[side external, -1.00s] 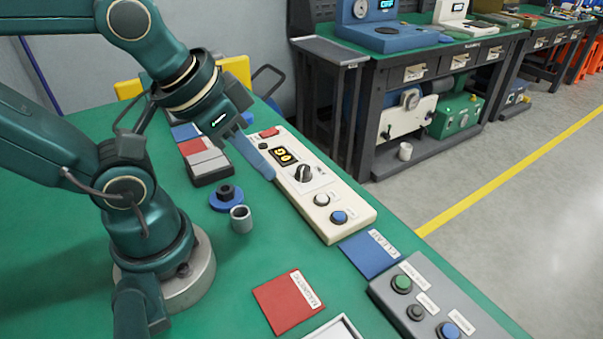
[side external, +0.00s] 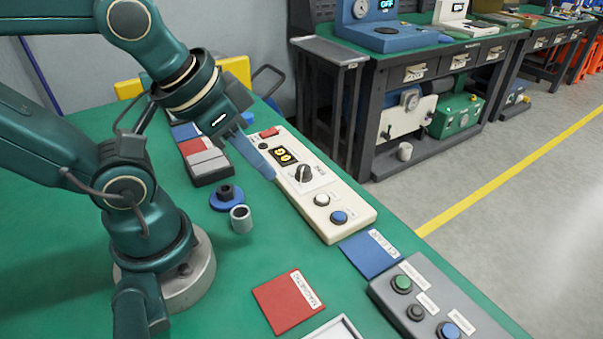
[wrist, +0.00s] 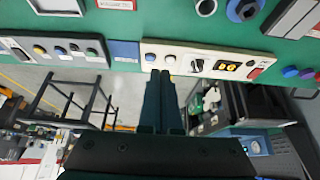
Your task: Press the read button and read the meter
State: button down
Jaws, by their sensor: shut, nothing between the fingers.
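The cream meter box (side external: 308,195) lies on the green bench. Its dark display (side external: 284,156) shows orange digits that I cannot read surely. Along the box are a red switch (side external: 269,132), a black knob (side external: 303,173), a white button (side external: 322,199) and a blue button (side external: 340,217). The button labels are too small to read. My gripper (side external: 269,175) is shut and empty, its tip by the box's left side in the side view; contact cannot be told. In the wrist view the fingertips (wrist: 165,75) appear near the white button (wrist: 171,58), with the display (wrist: 227,66) to the right.
A blue labelled mat (side external: 370,253), a red labelled mat (side external: 288,301) and a grey button panel (side external: 425,300) lie nearby. A grey ring (side external: 241,219) and a blue flanged part (side external: 226,198) stand left of the box. Open bench lies between the ring and the red mat.

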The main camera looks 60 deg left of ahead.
dwell(0.4)
jog(key=m+t+y, duration=0.2)
jog(key=m+t, duration=0.1)
jog(key=m, duration=2.2)
send_over(339, 216)
jog(key=s, duration=0.1)
notch_tip(339, 216, down, 2)
jog(key=shift+d+f, duration=0.15)
jog(key=shift+d, duration=0.1)
jog(key=shift+f, duration=4.4)
